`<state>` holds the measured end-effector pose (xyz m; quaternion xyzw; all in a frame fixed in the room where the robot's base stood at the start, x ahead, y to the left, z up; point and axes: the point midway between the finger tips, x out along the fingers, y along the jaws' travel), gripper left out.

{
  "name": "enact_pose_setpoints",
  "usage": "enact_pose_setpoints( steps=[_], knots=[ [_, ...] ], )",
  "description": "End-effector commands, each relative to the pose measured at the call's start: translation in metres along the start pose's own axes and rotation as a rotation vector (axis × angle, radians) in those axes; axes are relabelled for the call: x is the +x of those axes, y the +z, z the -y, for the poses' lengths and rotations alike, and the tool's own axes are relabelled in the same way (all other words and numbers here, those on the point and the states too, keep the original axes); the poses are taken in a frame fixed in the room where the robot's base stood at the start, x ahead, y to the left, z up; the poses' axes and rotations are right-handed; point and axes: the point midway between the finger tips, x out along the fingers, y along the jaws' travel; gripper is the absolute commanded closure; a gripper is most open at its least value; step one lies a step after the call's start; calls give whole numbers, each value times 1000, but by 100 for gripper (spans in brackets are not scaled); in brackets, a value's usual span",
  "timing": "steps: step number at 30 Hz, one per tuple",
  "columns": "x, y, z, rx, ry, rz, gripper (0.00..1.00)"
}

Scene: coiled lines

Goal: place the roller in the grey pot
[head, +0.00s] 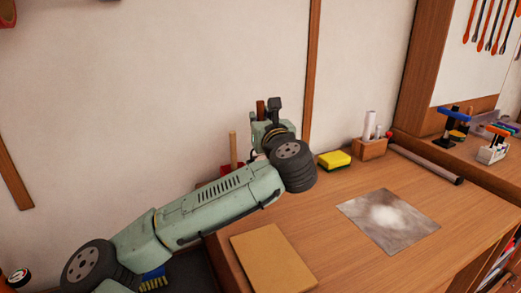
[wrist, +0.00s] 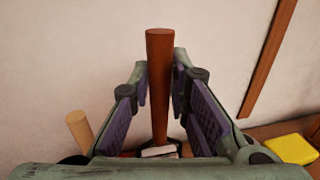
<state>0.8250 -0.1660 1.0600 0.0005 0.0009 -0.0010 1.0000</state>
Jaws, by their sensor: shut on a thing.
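My gripper (head: 267,112) is raised near the wall above the back left of the wooden table. In the wrist view my gripper (wrist: 160,75) is shut on a reddish-brown wooden handle, which I take to be the roller (wrist: 160,62). It stands upright between the purple-padded fingers. In the head view the roller (head: 260,109) shows only as a short brown end beside a dark finger. Its lower end is mostly hidden by the gripper, with a pale piece visible low between the fingers. I cannot make out the grey pot; my arm covers part of the table.
A light wooden stick (head: 233,148) stands behind my arm by a red object (head: 227,170). A yellow sponge (head: 333,159), a wooden holder (head: 370,148) and a dark tube (head: 426,164) line the back. A tan board (head: 272,262) and grey sheet (head: 370,231) lie flat.

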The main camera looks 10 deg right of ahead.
Motion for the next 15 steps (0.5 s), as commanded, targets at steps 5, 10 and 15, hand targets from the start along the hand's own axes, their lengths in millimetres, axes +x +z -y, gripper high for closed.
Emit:
enact_pose_setpoints(
  steps=[5, 10, 15],
  knots=[
    [0, -18, 0, -1, -1, -1, 100],
    [0, -44, 0, -1, -1, -2, 100],
    [0, -55, 0, -1, -1, 2, 100]
  ],
)
